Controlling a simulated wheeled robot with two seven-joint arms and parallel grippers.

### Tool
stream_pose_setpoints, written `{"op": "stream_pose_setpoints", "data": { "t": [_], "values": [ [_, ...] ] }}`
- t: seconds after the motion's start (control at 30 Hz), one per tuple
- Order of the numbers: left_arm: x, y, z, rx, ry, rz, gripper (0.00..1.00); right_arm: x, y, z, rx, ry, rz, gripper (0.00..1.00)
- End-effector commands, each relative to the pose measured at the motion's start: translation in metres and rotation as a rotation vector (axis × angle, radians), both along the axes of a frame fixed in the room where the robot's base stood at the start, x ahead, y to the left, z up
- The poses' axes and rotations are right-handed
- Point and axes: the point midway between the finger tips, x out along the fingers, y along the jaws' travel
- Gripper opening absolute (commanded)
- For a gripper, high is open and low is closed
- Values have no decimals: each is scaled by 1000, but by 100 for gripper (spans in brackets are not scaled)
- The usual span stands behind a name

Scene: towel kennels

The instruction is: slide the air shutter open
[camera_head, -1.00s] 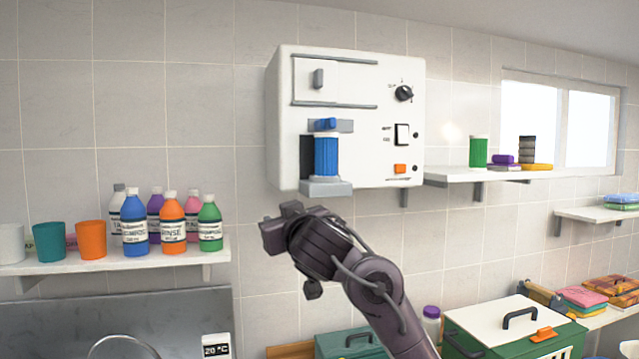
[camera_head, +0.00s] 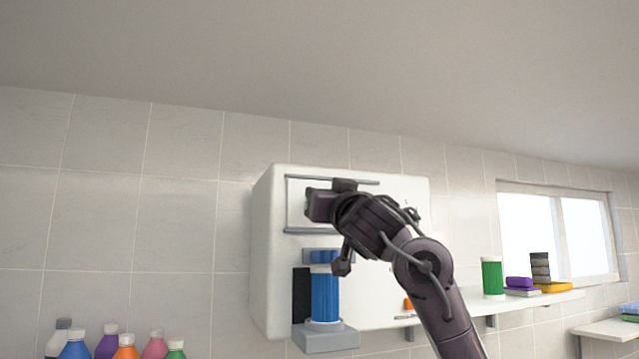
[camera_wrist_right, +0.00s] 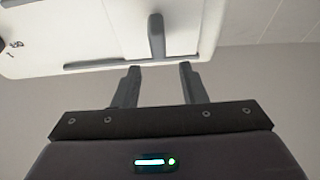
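The air shutter (camera_head: 296,211) is a white panel between two grey rails on the upper left of a white wall box (camera_head: 268,255). My right gripper (camera_head: 326,198) is raised in front of it and hides much of it in the head view, including its handle. In the right wrist view the grey upright handle (camera_wrist_right: 156,38) stands on the panel. My right gripper's fingers (camera_wrist_right: 160,69) are open and empty, a little short of the handle, which lines up roughly with the gap between them. My left gripper is not in view.
A blue cylinder (camera_head: 325,298) sits on a grey ledge (camera_head: 326,338) below the shutter. A shelf (camera_head: 540,301) with a green canister (camera_head: 493,278) is right of the box. Bottle tops (camera_head: 126,347) show at lower left. The wall left of the box is clear.

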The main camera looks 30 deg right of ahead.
Motion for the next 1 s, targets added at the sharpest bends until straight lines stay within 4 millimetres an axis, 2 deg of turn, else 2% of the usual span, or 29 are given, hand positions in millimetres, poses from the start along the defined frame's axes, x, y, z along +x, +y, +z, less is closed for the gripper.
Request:
{"op": "stream_pose_setpoints", "data": {
  "t": [0.03,0.13,0.23,0.4,0.53,0.83,1.0],
  "values": [
    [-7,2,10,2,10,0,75,8,-3,7,-1,4,-3,38],
    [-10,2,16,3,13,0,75,18,-5,10,-2,3,-2,38],
    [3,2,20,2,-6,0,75,25,-7,12,0,3,-3,38],
    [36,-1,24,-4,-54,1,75,28,-7,11,-1,0,-1,38],
    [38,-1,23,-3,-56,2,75,28,-7,11,0,1,-1,38],
    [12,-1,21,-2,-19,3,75,28,-7,10,-1,2,-2,0],
    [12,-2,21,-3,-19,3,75,28,-7,10,-1,2,-2,0]
  ]
}}
